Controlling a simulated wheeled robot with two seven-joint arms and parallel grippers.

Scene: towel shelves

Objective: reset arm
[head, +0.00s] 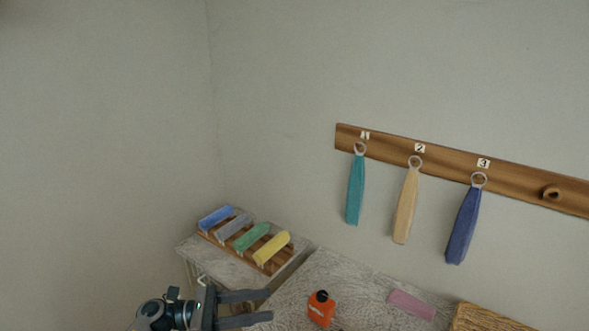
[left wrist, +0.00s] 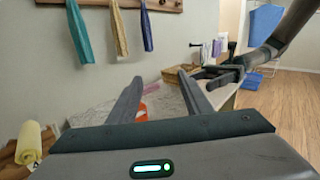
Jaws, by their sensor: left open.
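My left gripper (head: 268,306) is at the bottom of the head view, left of the orange bottle (head: 320,309), with its two fingers apart and nothing between them. In the left wrist view its open fingers (left wrist: 160,90) point away from the camera, and a bit of orange shows between them farther off. My right arm's gripper (left wrist: 218,76) shows at the right of the left wrist view, dark and small. Whether its fingers are apart is unclear. It is outside the head view.
A wall rack (head: 520,183) holds teal (head: 355,190), beige (head: 405,205) and dark blue (head: 463,225) towels. Rolled towels (head: 252,236) lie on a slatted stand at left. A pink cloth (head: 412,304) and wicker basket (head: 485,318) are right of the bottle.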

